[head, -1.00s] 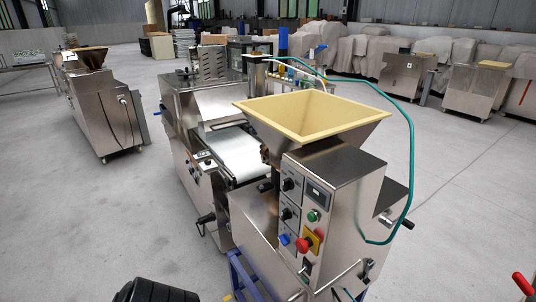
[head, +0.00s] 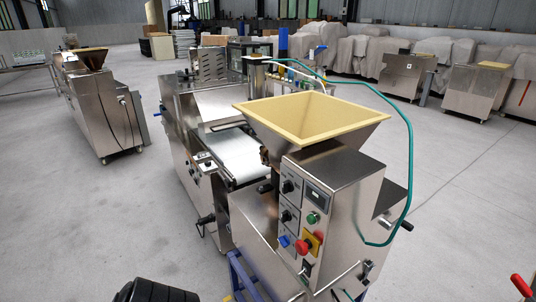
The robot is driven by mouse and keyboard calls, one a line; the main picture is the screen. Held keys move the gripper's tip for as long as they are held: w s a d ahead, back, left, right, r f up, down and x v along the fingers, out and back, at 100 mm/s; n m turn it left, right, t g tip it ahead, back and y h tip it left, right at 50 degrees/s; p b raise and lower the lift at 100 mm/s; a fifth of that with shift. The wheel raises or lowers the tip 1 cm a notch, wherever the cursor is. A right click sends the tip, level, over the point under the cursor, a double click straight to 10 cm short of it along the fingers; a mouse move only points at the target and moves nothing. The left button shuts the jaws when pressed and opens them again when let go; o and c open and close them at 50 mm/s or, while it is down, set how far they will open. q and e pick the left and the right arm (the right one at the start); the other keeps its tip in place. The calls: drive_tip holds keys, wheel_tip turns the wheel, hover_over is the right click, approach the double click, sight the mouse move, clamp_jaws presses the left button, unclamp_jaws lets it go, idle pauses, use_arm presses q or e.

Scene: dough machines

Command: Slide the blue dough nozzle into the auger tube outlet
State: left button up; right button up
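The dough machine (head: 345,200) stands in the middle of the head view, with a cream-rimmed hopper (head: 312,118) on top and a front control panel (head: 305,215). I cannot make out the blue dough nozzle for certain. A small blue part (head: 284,241) sits on the panel beside a red knob on a yellow plate (head: 308,243), and it looks like a control. The auger tube outlet cannot be clearly told; a dark mechanism (head: 267,156) is partly hidden under the hopper's left side.
A white conveyor belt (head: 230,155) runs behind the machine to a steel unit (head: 190,115). A green hose (head: 411,150) arcs over the right side. Another steel machine (head: 105,115) stands at the left. Open floor (head: 465,200) lies to the right.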

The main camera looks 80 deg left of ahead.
drive_tip(key=shift+p, duration=0.3)
idle(0.5)
idle(0.6)
drive_tip(key=c, duration=1)
drive_tip(key=o, duration=0.5)
drive_tip(key=shift+c, duration=0.2)
drive_tip(key=c, duration=0.5)
drive_tip(key=shift+s+p, duration=0.1)
drive_tip(key=shift+p, duration=0.2)
drive_tip(key=shift+s+d, duration=0.25)
drive_tip(key=shift+s, duration=0.1)
